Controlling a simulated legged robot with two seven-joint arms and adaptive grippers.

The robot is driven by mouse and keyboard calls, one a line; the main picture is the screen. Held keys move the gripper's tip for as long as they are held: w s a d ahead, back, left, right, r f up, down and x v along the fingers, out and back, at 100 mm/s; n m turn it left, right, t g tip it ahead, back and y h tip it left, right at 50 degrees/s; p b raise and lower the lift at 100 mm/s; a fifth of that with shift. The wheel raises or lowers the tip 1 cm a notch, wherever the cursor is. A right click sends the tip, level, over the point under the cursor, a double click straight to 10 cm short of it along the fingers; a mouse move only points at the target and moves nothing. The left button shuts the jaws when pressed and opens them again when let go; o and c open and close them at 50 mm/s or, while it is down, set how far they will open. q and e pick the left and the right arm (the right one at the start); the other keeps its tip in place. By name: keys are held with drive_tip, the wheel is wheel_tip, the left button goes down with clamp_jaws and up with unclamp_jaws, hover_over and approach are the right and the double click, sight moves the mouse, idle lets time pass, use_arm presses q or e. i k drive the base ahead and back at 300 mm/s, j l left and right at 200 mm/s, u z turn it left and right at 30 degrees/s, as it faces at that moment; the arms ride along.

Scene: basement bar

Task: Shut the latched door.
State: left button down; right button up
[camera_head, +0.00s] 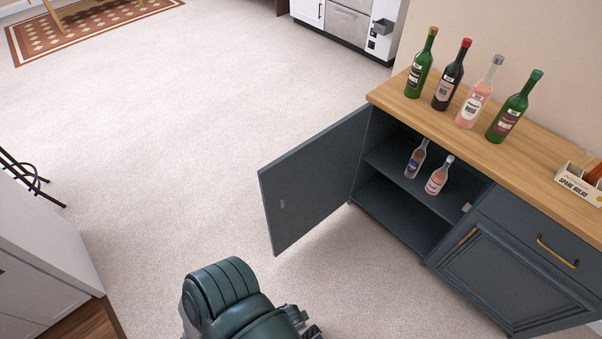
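The dark blue-grey cabinet door (315,180) stands wide open, swung out to the left of its cabinet (390,215). Its inner face shows a small light latch plate (282,204) near the free edge. A small catch (466,207) sits inside the cabinet's right side. My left arm rises from the bottom edge, below the door. Only a small dark part of what seems to be my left gripper (306,325) shows there, cut off by the frame, apart from the door. Its fingers cannot be made out. My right gripper is out of view.
Two small bottles (415,159) (438,177) stand on the inner shelf. Several bottles (471,91) and a white box (578,184) stand on the wooden top (420,105). A closed door (510,275) and drawer lie to the right. A white counter (45,240) stands left. Carpet is clear around the open door.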

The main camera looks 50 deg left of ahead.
sight(315, 178)
drive_tip(key=j+z, duration=0.1)
drive_tip(key=j, duration=0.3)
drive_tip(key=k+j+z, duration=0.1)
drive_tip(key=j, duration=0.3)
drive_tip(key=k+j, duration=0.1)
drive_tip(key=j, duration=0.3)
drive_tip(key=j+z, duration=0.15)
drive_tip(key=j, duration=0.25)
drive_tip(key=k+j+z, duration=0.1)
drive_tip(key=j, duration=0.3)
drive_tip(key=k+j+z, duration=0.1)
drive_tip(key=j, duration=0.25)
drive_tip(key=k+j+z, duration=0.1)
drive_tip(key=j, duration=0.25)
drive_tip(key=k+j, duration=0.2)
drive_tip(key=j, duration=0.15)
drive_tip(key=j+z, duration=0.05)
